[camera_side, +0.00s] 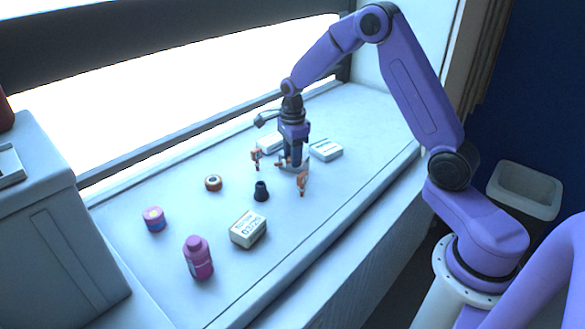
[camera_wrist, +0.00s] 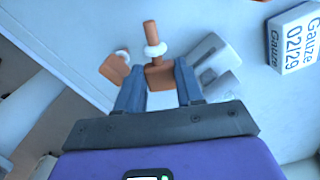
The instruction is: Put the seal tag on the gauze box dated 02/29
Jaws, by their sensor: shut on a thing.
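My gripper (camera_wrist: 160,80) is nearly straight down in the side view (camera_side: 290,164), low over the bench. In the wrist view its fingers close on an orange piece with a peg and a white ring, seemingly the seal tag (camera_wrist: 158,77). The gauze box dated 02/29 (camera_wrist: 293,38) lies at the upper right of the wrist view, apart from my gripper, its label readable. In the side view, pale boxes lie to the right of my gripper (camera_side: 325,150), behind it (camera_side: 269,144) and near the front (camera_side: 248,229). I cannot tell which is 02/29.
Other orange pieces show near my gripper (camera_side: 302,182) (camera_side: 256,158). A pink bottle (camera_side: 198,258), a blue-and-pink jar (camera_side: 154,220), a tape roll (camera_side: 213,183) and a dark cup-like piece (camera_side: 260,191) stand on the bench. The bench's front right strip is clear.

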